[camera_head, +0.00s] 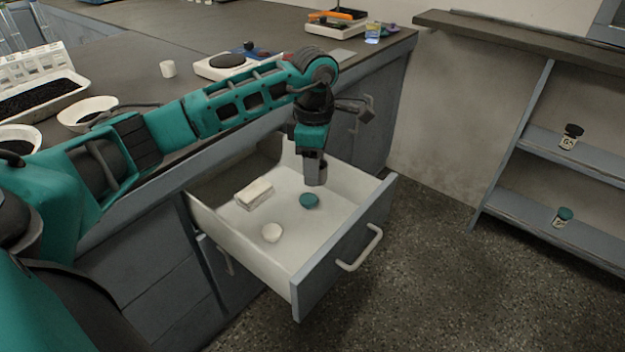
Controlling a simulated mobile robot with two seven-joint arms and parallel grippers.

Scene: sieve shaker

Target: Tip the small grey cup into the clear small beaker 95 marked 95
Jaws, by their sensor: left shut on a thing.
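My left gripper (314,155) reaches over the open drawer and points down. It is shut on a small grey thing (316,174), which looks like the small grey cup. The cup appears roughly upright, above or inside the drawer near its back right part; its exact height is hard to tell. I cannot make out a clear small beaker marked 95 in this view. My right gripper is not in view.
The open drawer (341,251) holds a white block (254,194), a teal lid-like disc (309,201) and a round white piece (271,233). The bench has a white cup (168,69), a balance (226,65) and bowls (88,112). Jars (568,138) stand on shelves at right.

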